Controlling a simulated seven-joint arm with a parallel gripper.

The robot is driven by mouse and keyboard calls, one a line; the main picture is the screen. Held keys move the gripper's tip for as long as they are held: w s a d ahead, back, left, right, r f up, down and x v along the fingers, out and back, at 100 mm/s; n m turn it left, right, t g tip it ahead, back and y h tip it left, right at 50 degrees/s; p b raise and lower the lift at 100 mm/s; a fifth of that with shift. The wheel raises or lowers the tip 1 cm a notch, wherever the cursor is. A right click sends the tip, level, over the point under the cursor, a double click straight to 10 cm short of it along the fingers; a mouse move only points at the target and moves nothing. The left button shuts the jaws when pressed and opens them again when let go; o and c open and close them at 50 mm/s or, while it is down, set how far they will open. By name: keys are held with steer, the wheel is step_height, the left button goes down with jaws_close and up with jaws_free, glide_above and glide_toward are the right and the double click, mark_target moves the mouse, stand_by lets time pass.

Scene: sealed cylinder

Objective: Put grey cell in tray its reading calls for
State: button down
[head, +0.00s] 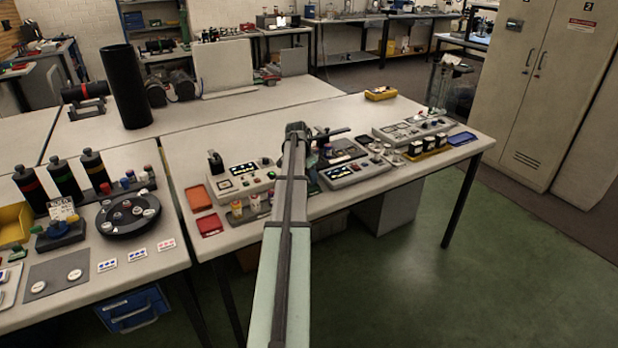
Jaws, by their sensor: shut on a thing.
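My arm reaches across the right-hand bench, and its end with my gripper (311,136) is above the middle of it. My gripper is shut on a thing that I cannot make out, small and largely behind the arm. I cannot pick out the grey cell for sure. An orange tray (198,198) and a red tray (210,225) lie at the bench's left edge. A blue tray (462,138) lies at the right, and a yellow tray (380,93) at the back. An instrument with a lit display (352,173) stands just right of the arm; its reading is too small to tell.
Another instrument (240,181) stands left of the arm, with a rack of small cells (250,209) before it. A panel (412,131) and a yellow rack (428,152) stand at the right. The left bench holds black cylinders and a round carousel (128,215). The bench's back is mostly clear.

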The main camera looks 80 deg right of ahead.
steer(key=shift+f, duration=0.4)
steer(key=shift+f, duration=0.1)
steer(key=c, duration=0.7)
jaws_free()
steer(key=v, duration=1.2)
steer(key=shift+a, duration=0.1)
